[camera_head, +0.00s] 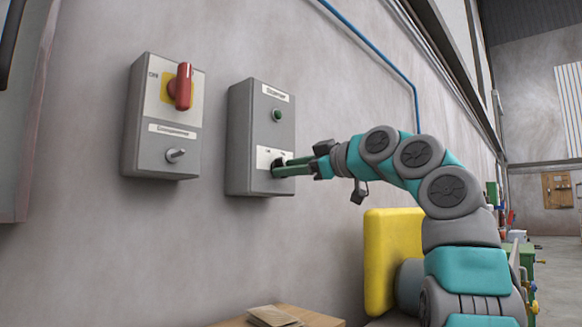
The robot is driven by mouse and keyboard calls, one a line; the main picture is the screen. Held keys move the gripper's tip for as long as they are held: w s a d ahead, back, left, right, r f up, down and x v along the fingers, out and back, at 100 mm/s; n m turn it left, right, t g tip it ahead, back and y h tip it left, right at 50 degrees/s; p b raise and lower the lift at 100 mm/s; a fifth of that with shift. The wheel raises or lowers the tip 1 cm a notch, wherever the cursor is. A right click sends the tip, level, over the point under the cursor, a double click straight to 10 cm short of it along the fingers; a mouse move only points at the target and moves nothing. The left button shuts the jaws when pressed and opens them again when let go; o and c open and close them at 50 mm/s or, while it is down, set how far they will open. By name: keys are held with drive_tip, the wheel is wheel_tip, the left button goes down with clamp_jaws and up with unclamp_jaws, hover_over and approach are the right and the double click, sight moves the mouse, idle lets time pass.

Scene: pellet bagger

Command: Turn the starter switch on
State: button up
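The starter box (241,135) is a grey box on the wall, with a label that seems to read "Starter" (275,93) near its top. A small round green lamp or button (277,115) sits below the label. Lower down is a white switch plate (264,156) with small markings. My gripper (284,167) reaches in from the right, with its green fingers at this plate. The fingers cover most of the switch, so its position is hidden. I cannot tell whether the fingers touch or grip it.
Left of it hangs another grey box (140,125) with a red rotary handle (183,87) on a yellow plate and a small metal toggle (175,155). A wooden surface (308,316) with flat brown pieces (273,316) is below. A blue cable (378,55) runs along the wall.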

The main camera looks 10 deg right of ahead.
clamp_jaws()
drive_tip(key=shift+m, duration=1.2)
idle(1.9)
drive_tip(key=shift+m+p, duration=2.55)
drive_tip(key=shift+m, duration=2.25)
drive_tip(key=shift+d, duration=0.1)
